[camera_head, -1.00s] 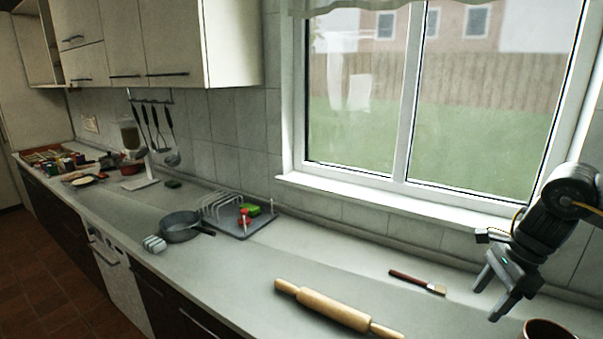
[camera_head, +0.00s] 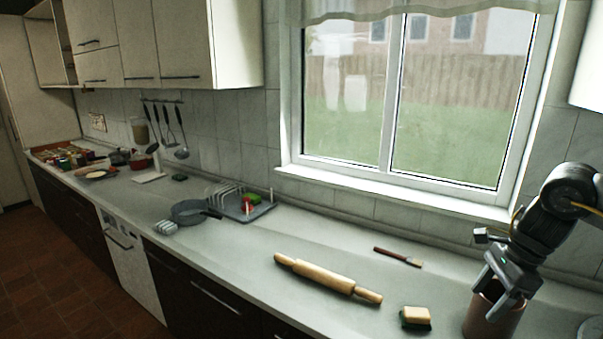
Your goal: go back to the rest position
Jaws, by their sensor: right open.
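My right gripper (camera_head: 493,284) comes in from the right edge and hangs over the right end of the counter. It is open, with its fingers pointing down and left. In the picture it overlaps a brownish pot (camera_head: 482,318) that stands on the counter; I cannot tell whether it touches the pot. Nothing shows between the fingers. My left gripper is not in view.
On the counter (camera_head: 250,275) lie a rolling pin (camera_head: 325,277), a brush (camera_head: 397,256) and a sponge (camera_head: 416,317). A grey pan (camera_head: 188,212) and a dish rack (camera_head: 243,205) stand further left. A window is behind.

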